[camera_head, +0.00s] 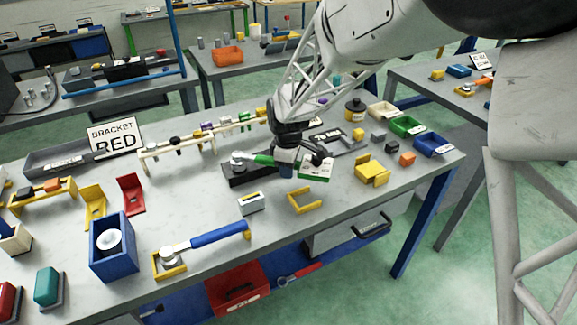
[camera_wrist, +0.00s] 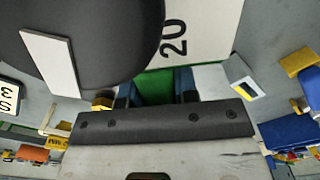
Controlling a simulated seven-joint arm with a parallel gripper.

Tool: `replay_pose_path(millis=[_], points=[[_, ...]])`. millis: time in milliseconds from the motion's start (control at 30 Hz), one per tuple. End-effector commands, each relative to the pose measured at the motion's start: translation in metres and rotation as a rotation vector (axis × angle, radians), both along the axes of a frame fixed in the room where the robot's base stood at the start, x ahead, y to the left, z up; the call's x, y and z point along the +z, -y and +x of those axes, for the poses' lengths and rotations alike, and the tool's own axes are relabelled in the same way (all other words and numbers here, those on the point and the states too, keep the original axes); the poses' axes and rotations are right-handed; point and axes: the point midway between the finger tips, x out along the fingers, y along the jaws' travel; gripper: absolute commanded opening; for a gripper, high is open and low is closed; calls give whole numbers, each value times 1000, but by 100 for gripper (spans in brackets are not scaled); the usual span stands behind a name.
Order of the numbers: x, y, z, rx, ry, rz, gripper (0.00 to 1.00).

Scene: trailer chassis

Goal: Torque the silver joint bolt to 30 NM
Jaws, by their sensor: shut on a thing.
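My gripper (camera_head: 287,165) is over the middle of the table, shut on a green-handled wrench (camera_head: 263,159). The wrench's silver head points left, above or at a dark block (camera_head: 240,177); I cannot tell whether they touch. In the wrist view my gripper (camera_wrist: 155,90) has its blue fingertips on either side of the green handle (camera_wrist: 153,86). A white card with "20" (camera_wrist: 197,30) lies beyond it. A blue-handled wrench (camera_head: 217,236) lies across yellow holders near the front edge. A cream chassis frame (camera_head: 178,148) stands further back. I cannot make out the silver joint bolt for certain.
A blue box (camera_head: 112,247) holds a round white part. Yellow (camera_head: 93,204) and red (camera_head: 131,194) brackets stand behind it. An empty yellow holder (camera_head: 305,201) and a small white block (camera_head: 251,203) lie before my gripper. Coloured bins (camera_head: 407,126) line the right.

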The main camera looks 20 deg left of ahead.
Motion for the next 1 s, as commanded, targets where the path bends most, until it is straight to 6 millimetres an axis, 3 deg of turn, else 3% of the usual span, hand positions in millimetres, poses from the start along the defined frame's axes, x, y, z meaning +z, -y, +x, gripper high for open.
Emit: replay_pose_path(millis=[1000], points=[[1,0,-12,-77,1,1,0]])
